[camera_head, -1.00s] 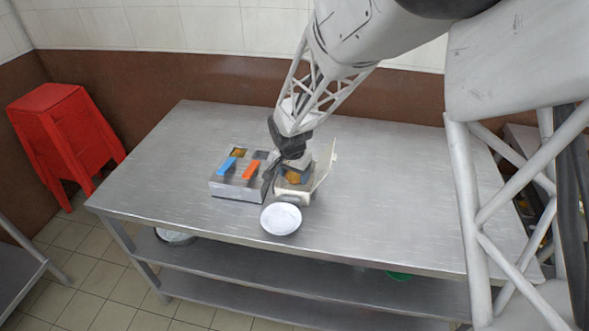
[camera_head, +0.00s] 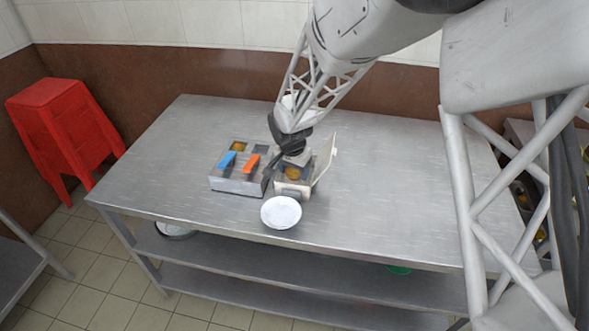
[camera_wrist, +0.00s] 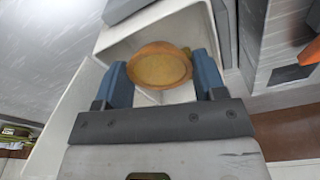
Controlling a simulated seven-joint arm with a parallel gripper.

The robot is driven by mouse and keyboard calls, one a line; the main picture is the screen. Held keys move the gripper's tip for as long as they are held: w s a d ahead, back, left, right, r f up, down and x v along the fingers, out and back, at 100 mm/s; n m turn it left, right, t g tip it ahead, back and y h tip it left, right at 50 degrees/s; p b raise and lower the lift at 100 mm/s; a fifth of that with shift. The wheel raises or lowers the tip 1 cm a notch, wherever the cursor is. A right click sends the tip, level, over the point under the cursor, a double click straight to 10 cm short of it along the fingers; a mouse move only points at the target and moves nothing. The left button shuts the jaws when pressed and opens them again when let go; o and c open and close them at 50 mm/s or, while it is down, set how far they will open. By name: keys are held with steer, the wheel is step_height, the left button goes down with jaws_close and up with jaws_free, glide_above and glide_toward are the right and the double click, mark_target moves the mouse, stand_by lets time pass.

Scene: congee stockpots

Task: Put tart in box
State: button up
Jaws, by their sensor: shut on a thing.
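The tart (camera_wrist: 160,68) is a round, golden-brown pastry held between the two blue fingers of my gripper (camera_wrist: 160,75) in the wrist view. It is slightly tilted and over the opening of the white box (camera_wrist: 130,46). In the head view the tart (camera_head: 291,173) shows at the box (camera_head: 305,192), whose lid (camera_head: 326,162) stands open on the right side. My gripper (camera_head: 290,172) is shut on the tart, mostly hidden by the wrist there. I cannot tell whether the tart touches the box floor.
A metal container (camera_head: 236,184) with a blue handle (camera_head: 227,159) and an orange handle (camera_head: 251,163) stands close to the left of the box. A white plate (camera_head: 281,212) lies in front. The right of the steel table (camera_head: 400,195) is clear.

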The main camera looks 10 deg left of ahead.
steer(key=shift+f, duration=0.1)
stand_by(0.3)
steer(key=o, duration=1)
steer(key=c, duration=0.3)
steer(key=shift+r, duration=0.25)
steer(key=shift+s+r, duration=0.1)
steer(key=shift+r, duration=0.6)
steer(key=shift+s+r, duration=0.1)
steer(key=shift+r, duration=0.6)
steer(key=shift+a+r, duration=0.1)
steer(key=shift+r, duration=0.6)
steer(key=shift+s+r, duration=0.1)
steer(key=shift+r, duration=0.05)
